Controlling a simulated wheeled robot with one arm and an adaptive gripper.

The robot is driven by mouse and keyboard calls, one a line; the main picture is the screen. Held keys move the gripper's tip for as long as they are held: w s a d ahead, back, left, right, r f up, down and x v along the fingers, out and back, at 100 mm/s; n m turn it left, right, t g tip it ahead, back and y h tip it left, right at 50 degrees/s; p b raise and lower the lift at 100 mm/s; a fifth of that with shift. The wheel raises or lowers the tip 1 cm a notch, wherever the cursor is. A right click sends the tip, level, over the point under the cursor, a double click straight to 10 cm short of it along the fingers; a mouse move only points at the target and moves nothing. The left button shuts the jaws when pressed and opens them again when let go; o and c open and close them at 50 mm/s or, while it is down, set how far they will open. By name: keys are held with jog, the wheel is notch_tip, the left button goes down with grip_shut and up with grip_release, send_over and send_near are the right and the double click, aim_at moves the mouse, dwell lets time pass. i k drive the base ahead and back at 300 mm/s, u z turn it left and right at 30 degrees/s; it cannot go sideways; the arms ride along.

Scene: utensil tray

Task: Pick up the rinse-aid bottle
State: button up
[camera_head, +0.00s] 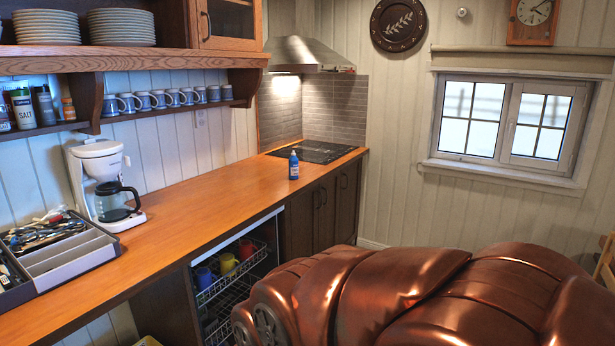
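A small blue bottle (293,165), which looks like the rinse-aid bottle, stands upright on the wooden countertop (215,190), near its front edge and just in front of the dark cooktop. Its label is too small to read. Copper-coloured links of my arm fill the lower right of the picture, below and to the right of the bottle. My gripper does not show in this view.
A coffee maker (97,165) and a grey utensil tray (70,262) stand on the counter at left. The cooktop (318,151) is at the far end. An open dishwasher rack (232,280) with cups sits below the counter. The counter between coffee maker and bottle is clear.

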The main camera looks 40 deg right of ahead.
aim_at(293, 160)
jog(key=z, duration=0.05)
jog(key=k, duration=0.35)
jog(key=z, duration=2.4)
jog(key=i, duration=4.15)
jog(key=z, duration=3.95)
jog(key=k, duration=0.75)
